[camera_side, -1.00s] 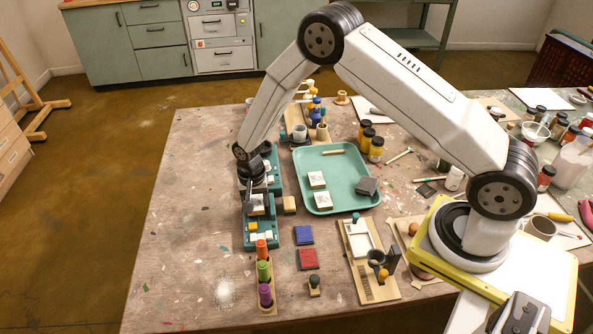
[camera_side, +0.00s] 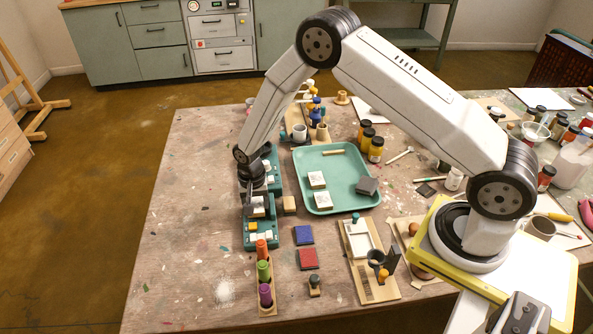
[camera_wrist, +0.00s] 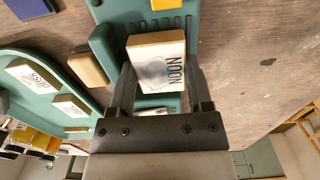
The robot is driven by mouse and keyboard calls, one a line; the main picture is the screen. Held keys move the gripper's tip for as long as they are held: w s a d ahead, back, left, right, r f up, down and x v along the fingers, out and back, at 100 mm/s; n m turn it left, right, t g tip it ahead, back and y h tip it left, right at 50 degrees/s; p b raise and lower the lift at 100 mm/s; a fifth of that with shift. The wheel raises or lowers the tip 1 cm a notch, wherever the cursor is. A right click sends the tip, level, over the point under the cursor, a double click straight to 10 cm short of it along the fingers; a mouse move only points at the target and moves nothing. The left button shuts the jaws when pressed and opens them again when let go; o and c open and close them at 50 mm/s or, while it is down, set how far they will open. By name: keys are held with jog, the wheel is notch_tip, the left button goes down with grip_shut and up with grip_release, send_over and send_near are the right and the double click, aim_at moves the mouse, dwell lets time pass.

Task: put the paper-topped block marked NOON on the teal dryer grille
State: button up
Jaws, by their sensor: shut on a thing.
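My gripper (camera_wrist: 160,82) is shut on the paper-topped block marked NOON (camera_wrist: 157,60), with one finger along each side. The word NOON reads sideways along its right edge, beside a grey picture. In the side view my gripper (camera_side: 254,198) points down, with the block (camera_side: 257,211) low between its fingers. The teal dryer (camera_wrist: 104,52) lies under the block in the wrist view; its near end with coloured buttons shows in the side view (camera_side: 249,244). The block and fingers hide most of the grille. I cannot tell whether the block touches it.
A teal tray (camera_side: 345,165) right of the dryer holds two paper-topped blocks (camera_side: 318,180) and a dark block (camera_side: 367,186). A small wooden block (camera_side: 290,204) stands close beside the dryer. Coloured bottles in a rack (camera_side: 263,270) stand in front. The table's left side is clear.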

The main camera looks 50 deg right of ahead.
jog(key=shift+f, duration=0.15)
jog(key=o, duration=1.3)
jog(key=shift+c, duration=0.2)
jog(key=shift+d, duration=0.1)
jog(key=shift+c, duration=0.6)
jog(key=shift+o, duration=0.6)
jog(key=shift+s, duration=0.1)
